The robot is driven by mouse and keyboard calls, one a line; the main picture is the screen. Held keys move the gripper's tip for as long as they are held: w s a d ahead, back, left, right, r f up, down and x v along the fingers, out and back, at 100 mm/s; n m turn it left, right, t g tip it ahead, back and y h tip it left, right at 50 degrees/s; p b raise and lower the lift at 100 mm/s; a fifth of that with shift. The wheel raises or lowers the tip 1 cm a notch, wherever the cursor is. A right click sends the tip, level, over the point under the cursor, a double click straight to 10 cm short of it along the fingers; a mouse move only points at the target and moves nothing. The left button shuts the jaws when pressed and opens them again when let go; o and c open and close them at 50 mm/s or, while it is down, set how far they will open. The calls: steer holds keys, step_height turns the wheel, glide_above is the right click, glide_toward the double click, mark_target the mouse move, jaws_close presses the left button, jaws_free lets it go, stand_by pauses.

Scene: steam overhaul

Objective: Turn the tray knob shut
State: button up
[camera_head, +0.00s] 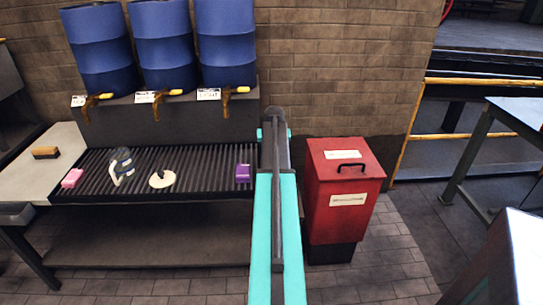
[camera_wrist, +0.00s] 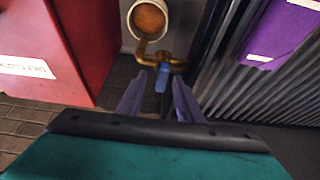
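The tray knob looks to be the blue handle (camera_wrist: 162,78) on a brass tap (camera_wrist: 158,61) in the wrist view, beside the ribbed drip tray (camera_wrist: 228,82). My gripper (camera_wrist: 159,84) is open. Its two grey fingers stand apart on either side of the blue handle; I cannot tell whether they touch it. In the head view the ribbed tray (camera_head: 205,170) lies below three blue drums, and my teal arm hides its right end, the tap and the gripper.
A red lidded bin (camera_head: 343,215) stands right of the tray; it is at the left in the wrist view (camera_wrist: 75,40). A round, rusty-centred opening (camera_wrist: 150,18) is behind the tap. A purple packet (camera_head: 243,173), white pieces (camera_head: 162,179) and a pink block (camera_head: 72,178) lie on the tray.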

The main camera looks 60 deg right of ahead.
steer(key=shift+r, duration=0.15)
steer(key=b+v, duration=0.1)
steer(key=v, duration=1.2)
steer(key=shift+s+a+r, duration=0.15)
steer(key=shift+a+r, duration=0.05)
steer(key=shift+r, duration=0.1)
stand_by(0.3)
